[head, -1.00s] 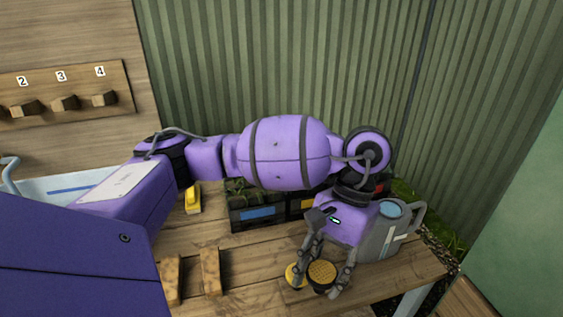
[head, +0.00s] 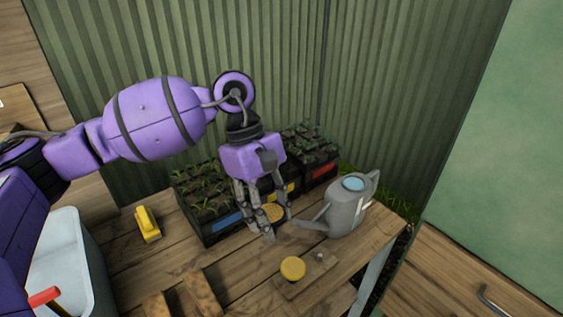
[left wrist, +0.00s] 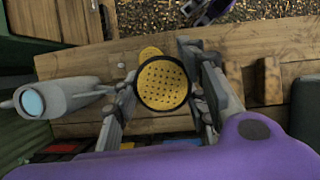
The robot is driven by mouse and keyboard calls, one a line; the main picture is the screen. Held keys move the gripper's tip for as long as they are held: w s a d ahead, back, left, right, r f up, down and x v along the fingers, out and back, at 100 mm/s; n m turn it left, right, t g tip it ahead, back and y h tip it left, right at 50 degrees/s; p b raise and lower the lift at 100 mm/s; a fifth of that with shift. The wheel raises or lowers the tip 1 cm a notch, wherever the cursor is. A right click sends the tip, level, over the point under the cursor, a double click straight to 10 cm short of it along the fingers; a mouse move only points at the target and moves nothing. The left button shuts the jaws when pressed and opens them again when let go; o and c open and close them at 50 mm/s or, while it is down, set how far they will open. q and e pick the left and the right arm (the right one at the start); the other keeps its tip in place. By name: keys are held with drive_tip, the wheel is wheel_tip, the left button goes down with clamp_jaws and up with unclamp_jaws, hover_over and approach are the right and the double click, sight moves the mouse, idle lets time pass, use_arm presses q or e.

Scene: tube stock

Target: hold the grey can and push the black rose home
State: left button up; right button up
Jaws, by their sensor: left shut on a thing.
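The grey can (head: 346,212) is a watering can standing upright on the bench, its spout pointing left. It also shows at the left of the left wrist view (left wrist: 65,95). The black rose (left wrist: 162,83) has a dark rim and a yellow perforated face. My left gripper (head: 268,226) is shut on the rose, which shows partly between the fingers in the head view (head: 272,212). The gripper holds it above the bench, left of the can and close to the spout end. The rose and the spout look apart.
Seedling trays (head: 209,226) stand behind my left gripper. A yellow object (head: 147,225) and a pale tub (head: 72,262) are at left. The bench's right edge is near the can.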

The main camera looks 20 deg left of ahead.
drive_tip(key=shift+d+r+p, duration=0.2)
drive_tip(key=shift+r+p, duration=0.4)
drive_tip(key=shift+c, duration=0.2)
drive_tip(key=n+y, duration=1.2)
drive_tip(key=n, duration=0.8)
approach(318, 227)
use_arm(q)
drive_tip(key=w+d+r+n+t, duration=0.1)
drive_tip(key=w+r+n+t, duration=0.2)
drive_tip(key=w+r+n, duration=0.2)
wheel_tip(318, 227, up, 2)
drive_tip(key=n, duration=0.4)
drive_tip(key=shift+w+d+r+n+t, duration=0.2)
drive_tip(key=shift+w+d+n+t, duration=0.1)
drive_tip(key=shift+w, duration=0.1)
use_arm(e)
drive_tip(key=shift+t, duration=0.3)
drive_tip(key=x, duration=1.1)
drive_tip(key=shift+a+f, duration=0.1)
drive_tip(key=shift+f, duration=0.15)
